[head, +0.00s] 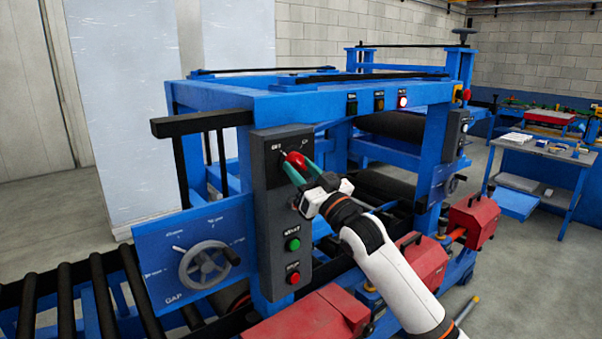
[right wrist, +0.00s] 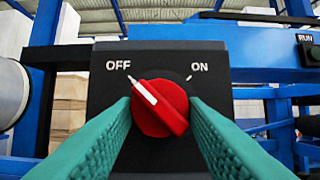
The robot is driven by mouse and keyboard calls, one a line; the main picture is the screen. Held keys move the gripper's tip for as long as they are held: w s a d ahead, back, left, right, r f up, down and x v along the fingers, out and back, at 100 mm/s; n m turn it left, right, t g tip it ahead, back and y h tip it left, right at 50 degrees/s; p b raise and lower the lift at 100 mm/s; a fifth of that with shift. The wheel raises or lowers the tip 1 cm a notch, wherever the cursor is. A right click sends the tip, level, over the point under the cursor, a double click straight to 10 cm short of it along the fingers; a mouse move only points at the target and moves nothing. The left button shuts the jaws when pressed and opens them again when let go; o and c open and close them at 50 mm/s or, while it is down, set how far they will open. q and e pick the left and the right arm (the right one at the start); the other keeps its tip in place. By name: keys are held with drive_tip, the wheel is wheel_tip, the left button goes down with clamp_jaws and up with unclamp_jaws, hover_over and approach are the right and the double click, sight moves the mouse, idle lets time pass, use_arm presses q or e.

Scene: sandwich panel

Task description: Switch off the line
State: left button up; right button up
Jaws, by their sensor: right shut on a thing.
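The red rotary switch knob (head: 295,160) is at the top of a dark grey control panel (head: 268,235) on the blue machine. In the right wrist view the knob (right wrist: 160,108) has a white pointer line aimed up and left at the OFF label (right wrist: 118,65). The ON label (right wrist: 200,67) is at upper right, with a bare tick mark below it. My right gripper (head: 298,172) is shut on the knob, its green fingers (right wrist: 163,118) on either side of it. My left gripper is not in view.
Below the knob are a green button (head: 293,244) and a red button (head: 293,278). A handwheel (head: 205,265) stands left of the panel. On the upper beam, the right-hand lamp (head: 402,101) looks bright; the green and amber ones look dim. Red housings (head: 415,265) are low beside my arm.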

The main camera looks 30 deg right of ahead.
idle(0.3)
drive_tip(key=o, duration=1)
drive_tip(key=shift+c, duration=0.2)
drive_tip(key=b+v, duration=0.5)
drive_tip(key=v, duration=0.7)
drive_tip(key=shift+r, duration=0.1)
